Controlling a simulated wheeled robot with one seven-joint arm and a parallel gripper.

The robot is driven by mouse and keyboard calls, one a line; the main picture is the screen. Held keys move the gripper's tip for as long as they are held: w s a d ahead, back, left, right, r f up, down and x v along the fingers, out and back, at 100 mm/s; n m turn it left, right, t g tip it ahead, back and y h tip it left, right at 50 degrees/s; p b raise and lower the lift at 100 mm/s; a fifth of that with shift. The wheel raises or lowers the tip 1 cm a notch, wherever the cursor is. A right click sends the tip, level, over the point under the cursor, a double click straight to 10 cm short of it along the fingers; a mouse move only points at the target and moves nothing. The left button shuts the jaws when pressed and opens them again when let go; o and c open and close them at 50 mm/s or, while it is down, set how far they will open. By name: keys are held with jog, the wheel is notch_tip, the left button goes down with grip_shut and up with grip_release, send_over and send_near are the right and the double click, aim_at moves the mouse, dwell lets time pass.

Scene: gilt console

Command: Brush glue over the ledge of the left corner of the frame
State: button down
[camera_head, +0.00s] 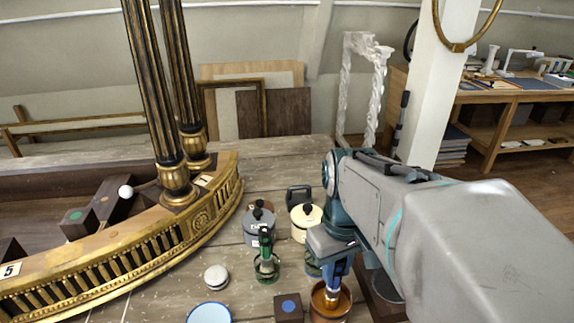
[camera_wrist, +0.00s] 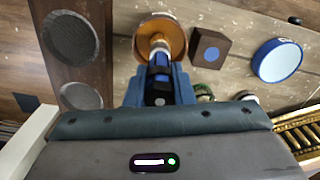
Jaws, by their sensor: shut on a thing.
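My gripper (camera_head: 335,266) is shut on an upright brush (camera_head: 332,294). The brush's bristle end is down in a copper-brown pot (camera_head: 330,312). In the wrist view the brush's dark and blue handle (camera_wrist: 160,75) sits between the blue fingers, and its pale lower part stands inside the pot (camera_wrist: 175,32). The bristle tip and the glue level are hidden. The gilt curved frame (camera_head: 165,240) with balusters lies to the left, apart from my gripper. It bears number labels 5 (camera_head: 11,270) and 1 (camera_head: 203,180); I cannot tell which part is its left corner.
A dark block with a blue dot (camera_head: 288,308) and a blue-rimmed dish (camera_head: 208,313) stand left of the pot. A green brush in a jar (camera_head: 266,266), grey pot (camera_head: 259,228) and cream pot (camera_head: 305,222) stand behind. Two fluted columns (camera_head: 152,80) rise from the frame.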

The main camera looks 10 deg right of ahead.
dwell(0.3)
jog(key=shift+r+p, duration=2.95)
jog(key=shift+r, duration=0.5)
